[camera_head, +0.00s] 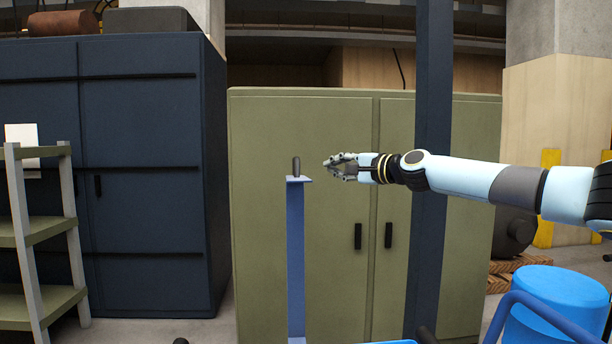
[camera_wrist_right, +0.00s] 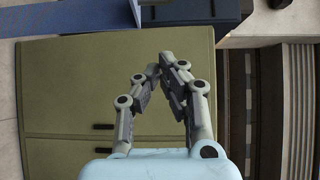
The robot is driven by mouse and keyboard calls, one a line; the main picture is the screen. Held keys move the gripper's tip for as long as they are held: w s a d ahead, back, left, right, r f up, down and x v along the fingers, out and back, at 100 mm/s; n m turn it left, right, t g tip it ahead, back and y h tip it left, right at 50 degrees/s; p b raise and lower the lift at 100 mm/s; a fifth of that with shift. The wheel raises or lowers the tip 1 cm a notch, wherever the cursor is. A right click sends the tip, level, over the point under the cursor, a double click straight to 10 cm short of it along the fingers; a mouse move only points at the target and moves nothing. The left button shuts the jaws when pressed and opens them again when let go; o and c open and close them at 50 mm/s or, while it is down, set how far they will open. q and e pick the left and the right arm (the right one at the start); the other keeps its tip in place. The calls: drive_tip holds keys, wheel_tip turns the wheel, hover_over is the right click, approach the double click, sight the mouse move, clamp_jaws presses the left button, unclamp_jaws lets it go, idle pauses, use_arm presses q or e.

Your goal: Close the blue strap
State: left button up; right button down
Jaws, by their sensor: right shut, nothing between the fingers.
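The blue strap (camera_head: 296,255) stands upright in front of the green cabinet in the head view. Its top end carries a small flat plate with a short dark handle (camera_head: 296,166) standing up from it. My right gripper (camera_head: 330,164) is shut and empty, just right of the handle and at about its height, with a gap between them in the picture. In the right wrist view the fingertips (camera_wrist_right: 160,68) meet in front of the green cabinet. A blue bar, likely the strap (camera_wrist_right: 75,14), crosses the top left there. My left gripper is not in view.
A green cabinet (camera_head: 262,220) with two dark handles stands behind the strap. A dark blue post (camera_head: 425,240) rises under my right forearm. A shelf rack (camera_head: 30,235) stands at left, and a blue barrel (camera_head: 545,300) and blue rail (camera_head: 560,318) are at lower right.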

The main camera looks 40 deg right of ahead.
drive_tip(key=w+p, duration=0.3)
drive_tip(key=w, duration=0.7)
drive_tip(key=s+a+p, duration=0.2)
drive_tip(key=a+p, duration=0.1)
drive_tip(key=shift+s+a+p, duration=0.15)
drive_tip(key=shift+s+p, duration=0.1)
drive_tip(key=shift+p, duration=0.05)
